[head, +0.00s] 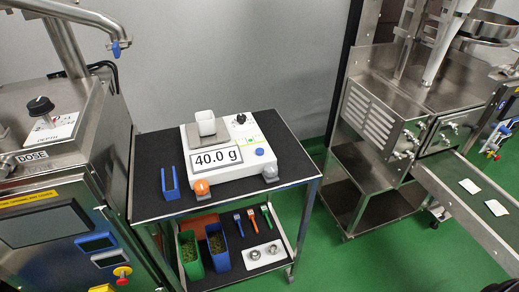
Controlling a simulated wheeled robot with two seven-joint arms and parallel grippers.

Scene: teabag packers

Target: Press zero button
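A white bench scale (222,183) stands on the black top of a cart. Its display (216,160) reads 40.0 g. A white cup (205,122) sits on the scale's grey weighing plate (194,142). A round blue button (259,152) is on the right of the scale's front, beside the display. A black knob (241,118) is at its back right. An orange round part (201,187) and a grey one (270,172) are at the front corners. I cannot read any zero label.
A blue U-shaped holder (170,187) stands left of the scale on the cart top (149,150). The lower shelf holds green (191,262) and blue (218,252) bins and small tools. Steel machines flank the cart; a conveyor (470,200) with white packets is at right.

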